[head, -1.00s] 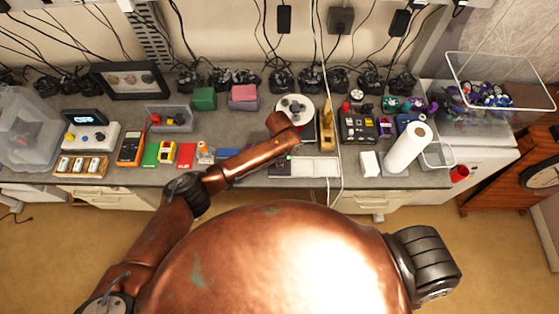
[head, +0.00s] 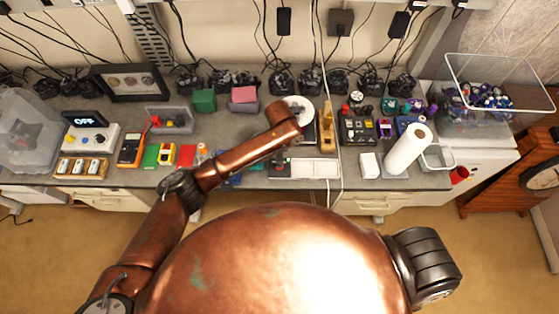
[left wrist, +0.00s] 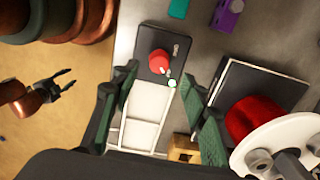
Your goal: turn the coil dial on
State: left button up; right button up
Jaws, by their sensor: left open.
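A dark box (left wrist: 153,42) with a round red dial (left wrist: 158,62) lies between and beyond my left fingertips in the left wrist view. A small white-green spot shows beside the dial; which way it is turned cannot be told. My left gripper (left wrist: 166,105) is open and empty, above the bench and apart from the dial. My right gripper (left wrist: 62,85) shows at the left of the wrist view, fingers spread, over the floor.
A white tray (left wrist: 147,100) adjoins the dark box. A red coil-like part under a white disc (left wrist: 285,150) stands on a black base close by the right finger. A paper roll (head: 404,150) stands at right.

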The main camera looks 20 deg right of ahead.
pick_arm(q)
notch_tip(320, 180, up, 6)
jog(key=shift+a, duration=0.1)
dwell(0.7)
